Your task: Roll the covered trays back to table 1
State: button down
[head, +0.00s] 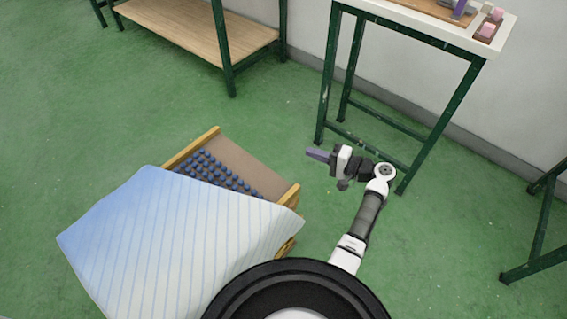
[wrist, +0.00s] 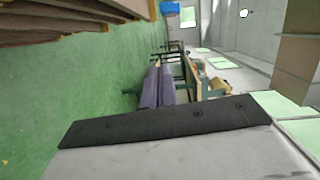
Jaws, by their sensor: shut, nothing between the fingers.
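A wooden tray stack (head: 250,165) stands low on the green floor in the head view, with rows of small blue pieces on its top. A blue-and-white striped cloth (head: 180,235) drapes over its near part and hangs past its left side; the far end of the top is bare. Wheels are not visible. My gripper (head: 310,154) is to the right of the stack, apart from it, pointing left. Its purple fingers (wrist: 157,88) are shut and empty in the wrist view. Brown wooden layers (wrist: 75,18) show at that view's upper left. No table carries a readable number.
A white-topped table (head: 430,28) with green legs stands behind my arm, with small items on it. A low wooden shelf (head: 190,28) on green legs is at the back left. Another green-legged frame (head: 543,225) is at the right edge. Floor is clear at left.

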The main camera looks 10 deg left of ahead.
jog(key=s+a+f+p, duration=0.1)
jog(key=s+a+p, duration=0.1)
jog(key=a, duration=0.7)
jog(key=shift+m+y+p, duration=0.3)
jog(key=shift+y+p, duration=0.05)
jog(key=shift+y, duration=0.05)
jog(key=shift+a+f, duration=0.1)
jog(key=shift+a, duration=0.1)
